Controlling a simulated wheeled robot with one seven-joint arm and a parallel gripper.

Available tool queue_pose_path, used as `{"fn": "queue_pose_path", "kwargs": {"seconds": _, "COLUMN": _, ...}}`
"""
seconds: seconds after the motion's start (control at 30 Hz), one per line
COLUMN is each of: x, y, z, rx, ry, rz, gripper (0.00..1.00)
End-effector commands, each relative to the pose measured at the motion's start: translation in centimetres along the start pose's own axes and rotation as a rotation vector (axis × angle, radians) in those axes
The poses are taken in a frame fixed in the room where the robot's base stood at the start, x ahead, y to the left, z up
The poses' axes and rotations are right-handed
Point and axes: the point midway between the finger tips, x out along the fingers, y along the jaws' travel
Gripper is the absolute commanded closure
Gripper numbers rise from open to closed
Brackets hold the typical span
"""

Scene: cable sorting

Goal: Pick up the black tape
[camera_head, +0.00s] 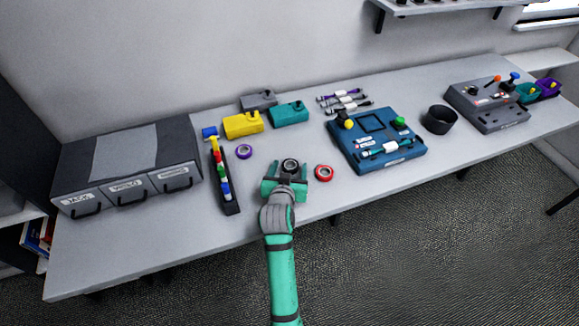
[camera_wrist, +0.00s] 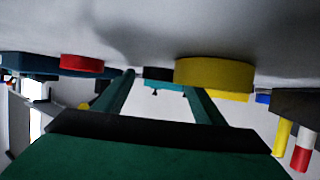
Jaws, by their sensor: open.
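The black tape (camera_head: 290,165) is a small dark ring on the table in the head view, at the mouth of my gripper (camera_head: 287,169). My gripper is open, with one finger on each side of the ring, and nothing is visibly clamped. In the wrist view, which looks upside down, a dark low piece, likely the black tape (camera_wrist: 158,73), shows between the fingers of my gripper (camera_wrist: 162,85). It lies a little beyond them. Whether the fingers touch the tape cannot be told.
A red tape (camera_head: 324,172) lies close right and a purple tape (camera_head: 244,152) to the left. A yellow disc (camera_wrist: 215,72) sits close by the right-hand finger in the wrist view. A black tray (camera_head: 224,180) stands left. A blue board (camera_head: 375,140) stands right.

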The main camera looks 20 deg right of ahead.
Motion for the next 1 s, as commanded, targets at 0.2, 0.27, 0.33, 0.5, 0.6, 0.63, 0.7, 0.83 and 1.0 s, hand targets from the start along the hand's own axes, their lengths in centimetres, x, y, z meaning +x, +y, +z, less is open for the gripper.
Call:
{"fn": "queue_pose_path", "kwargs": {"seconds": 0.2, "x": 0.1, "y": 0.0, "z": 0.0, "rx": 0.0, "ry": -0.001, "rz": 0.0, "gripper": 0.36}}
{"fn": "queue_pose_path", "kwargs": {"seconds": 0.27, "x": 0.1, "y": 0.0, "z": 0.0, "rx": 0.0, "ry": -0.001, "rz": 0.0, "gripper": 0.46}}
{"fn": "queue_pose_path", "kwargs": {"seconds": 0.33, "x": 0.1, "y": 0.0, "z": 0.0, "rx": 0.0, "ry": -0.001, "rz": 0.0, "gripper": 0.63}}
{"fn": "queue_pose_path", "kwargs": {"seconds": 0.5, "x": 0.1, "y": 0.0, "z": 0.0, "rx": 0.0, "ry": -0.001, "rz": 0.0, "gripper": 0.8}}
{"fn": "queue_pose_path", "kwargs": {"seconds": 0.6, "x": 0.1, "y": 0.0, "z": 0.0, "rx": 0.0, "ry": -0.001, "rz": 0.0, "gripper": 0.8}}
{"fn": "queue_pose_path", "kwargs": {"seconds": 0.63, "x": 0.1, "y": 0.0, "z": 0.0, "rx": 0.0, "ry": -0.001, "rz": 0.0, "gripper": 0.8}}
{"fn": "queue_pose_path", "kwargs": {"seconds": 0.7, "x": 0.1, "y": 0.0, "z": 0.0, "rx": 0.0, "ry": 0.0, "rz": 0.0, "gripper": 0.8}}
{"fn": "queue_pose_path", "kwargs": {"seconds": 0.83, "x": -0.1, "y": 0.0, "z": -0.5, "rx": 0.0, "ry": 0.001, "rz": 0.0, "gripper": 0.8}}
{"fn": "queue_pose_path", "kwargs": {"seconds": 1.0, "x": -0.8, "y": 0.0, "z": -2.1, "rx": 0.001, "ry": 0.002, "rz": 0.0, "gripper": 0.8}}
